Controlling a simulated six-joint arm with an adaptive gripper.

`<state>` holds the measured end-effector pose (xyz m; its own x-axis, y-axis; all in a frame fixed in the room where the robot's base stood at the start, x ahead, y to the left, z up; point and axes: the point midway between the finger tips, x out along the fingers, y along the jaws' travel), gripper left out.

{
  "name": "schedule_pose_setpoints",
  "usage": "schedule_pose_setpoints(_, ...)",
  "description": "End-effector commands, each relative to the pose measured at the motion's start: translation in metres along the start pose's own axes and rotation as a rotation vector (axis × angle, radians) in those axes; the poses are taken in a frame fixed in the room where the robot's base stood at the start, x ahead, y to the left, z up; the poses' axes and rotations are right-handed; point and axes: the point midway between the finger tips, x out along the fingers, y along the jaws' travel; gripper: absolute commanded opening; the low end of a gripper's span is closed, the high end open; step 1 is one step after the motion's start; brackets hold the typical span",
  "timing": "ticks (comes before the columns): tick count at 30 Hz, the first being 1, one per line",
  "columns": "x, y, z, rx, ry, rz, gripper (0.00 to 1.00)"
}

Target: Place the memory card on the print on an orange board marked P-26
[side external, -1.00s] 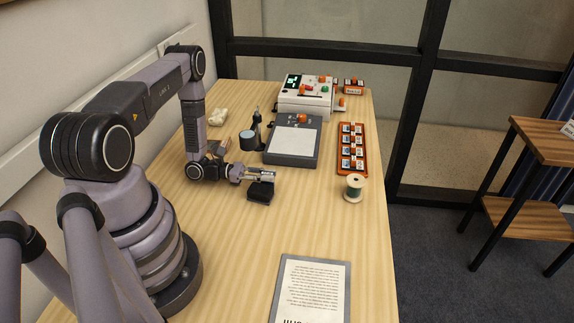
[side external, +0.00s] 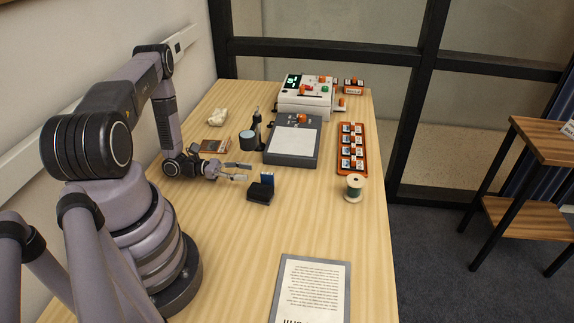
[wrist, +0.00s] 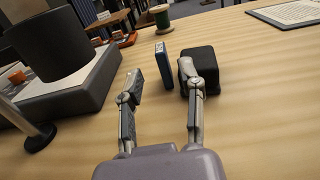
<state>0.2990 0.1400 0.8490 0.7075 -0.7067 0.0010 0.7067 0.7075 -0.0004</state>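The memory card appears to be the small blue card (side external: 267,179) standing upright at a black block (side external: 259,194) in the middle of the table. In the wrist view the card (wrist: 163,62) stands just left of the block (wrist: 200,68); whether it is slotted into it I cannot tell. My gripper (side external: 246,172) is open and empty, left of the card. In the wrist view its fingers (wrist: 160,76) are spread, with the card beyond the gap. A brown print on a small board (side external: 214,146) lies behind my wrist, partly hidden. No P-26 marking is legible.
An orange rack (side external: 366,158) of several small cards stands at right, with a thread spool (side external: 354,188) in front. A grey flat device (side external: 291,159), a dark cylinder (side external: 248,140) and a white machine (side external: 300,103) are behind. A text sheet (side external: 312,287) lies in front.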

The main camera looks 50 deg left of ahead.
Motion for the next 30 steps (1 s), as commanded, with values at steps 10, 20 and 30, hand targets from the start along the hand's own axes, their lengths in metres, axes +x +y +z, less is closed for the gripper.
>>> schedule_pose_setpoints(10, 0.019, 0.001, 0.079, 0.198, 0.103, -0.306, 0.38)
schedule_pose_setpoints(20, 0.059, -0.06, 0.223, 0.697, 0.364, -0.905, 0.38)
schedule_pose_setpoints(30, 0.045, -0.147, 0.324, 1.386, 0.659, -1.315, 0.38)
